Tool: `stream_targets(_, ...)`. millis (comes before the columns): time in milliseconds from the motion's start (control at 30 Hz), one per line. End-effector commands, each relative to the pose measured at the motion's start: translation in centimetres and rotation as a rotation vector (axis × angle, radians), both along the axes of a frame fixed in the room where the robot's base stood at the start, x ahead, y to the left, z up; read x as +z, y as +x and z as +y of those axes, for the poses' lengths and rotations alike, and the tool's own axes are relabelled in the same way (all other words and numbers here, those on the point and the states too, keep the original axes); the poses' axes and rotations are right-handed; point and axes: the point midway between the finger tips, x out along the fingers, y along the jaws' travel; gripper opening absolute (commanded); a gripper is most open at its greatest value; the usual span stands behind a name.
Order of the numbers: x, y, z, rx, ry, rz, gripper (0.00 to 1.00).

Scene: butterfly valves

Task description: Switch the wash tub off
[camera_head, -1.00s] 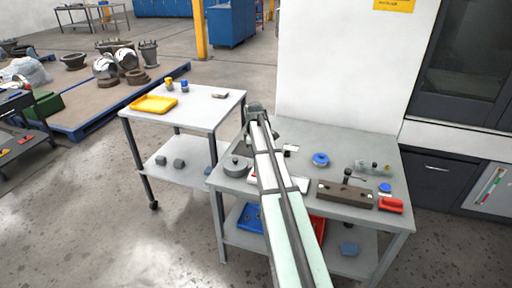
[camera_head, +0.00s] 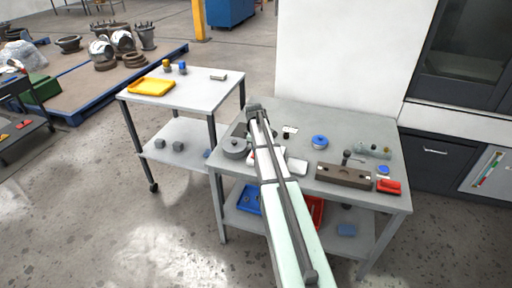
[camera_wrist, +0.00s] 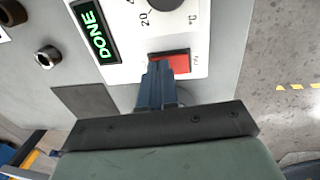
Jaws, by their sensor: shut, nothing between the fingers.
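In the wrist view a white control panel (camera_wrist: 213,18) carries a red rocker switch (camera_wrist: 171,61), a dark dial (camera_wrist: 172,3) with a °C scale, and a display (camera_wrist: 97,31) reading DONE in green. My gripper (camera_wrist: 163,72) is shut and empty, its fingertips at the lower-left edge of the red switch and covering part of it. I cannot tell whether they touch it. In the head view my arm crosses the grey bench (camera_head: 335,200) and hides much of the white panel (camera_head: 297,167) beneath it.
A grey round lidded pot (camera_head: 235,148) stands left of my arm. A blue ring (camera_head: 319,141), a brown block with a lever (camera_head: 343,174) and a red item (camera_head: 388,186) lie to the right. A cart with a yellow tray (camera_head: 151,87) stands at the left.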

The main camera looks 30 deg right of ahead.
Motion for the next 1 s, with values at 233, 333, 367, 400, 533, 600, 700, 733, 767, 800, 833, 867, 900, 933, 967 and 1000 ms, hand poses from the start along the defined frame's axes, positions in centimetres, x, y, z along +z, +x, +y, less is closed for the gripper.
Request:
stream_targets(233,-0.5,0.2,-0.2,0.0,0.001,0.001,0.0)
stream_targets(333,-0.5,0.1,-0.1,0.0,0.001,0.001,0.0)
stream_targets(367,-0.5,0.1,-0.1,0.0,0.001,0.002,0.0)
stream_targets(400,-0.6,0.1,-0.1,0.0,0.001,0.002,0.0)
stream_targets(533,-0.6,0.0,0.0,0.0,0.001,0.003,0.0)
stream_targets(600,-0.6,-0.2,0.1,0.0,0.001,0.003,0.0)
stream_targets(700,-0.5,-0.5,0.4,0.0,0.003,0.004,0.0)
stream_targets(733,-0.5,-0.6,0.5,0.0,0.003,0.006,0.0)
stream_targets(767,-0.5,-0.7,0.6,0.0,0.003,0.006,0.0)
stream_targets(800,-0.5,-0.8,0.7,0.0,0.004,0.006,0.0)
stream_targets(833,-0.5,-0.9,0.8,0.0,0.005,0.006,0.0)
stream_targets(867,-0.4,-1.0,0.9,0.0,0.005,0.006,0.0)
stream_targets(900,-0.4,-1.1,1.0,0.0,0.004,0.006,0.0)
stream_targets(933,-0.4,-1.1,1.1,0.0,0.004,0.006,0.0)
stream_targets(967,-0.4,-1.2,1.1,0.0,0.004,0.006,0.0)
stream_targets(1000,-0.3,-1.2,1.1,0.0,0.004,0.005,0.0)
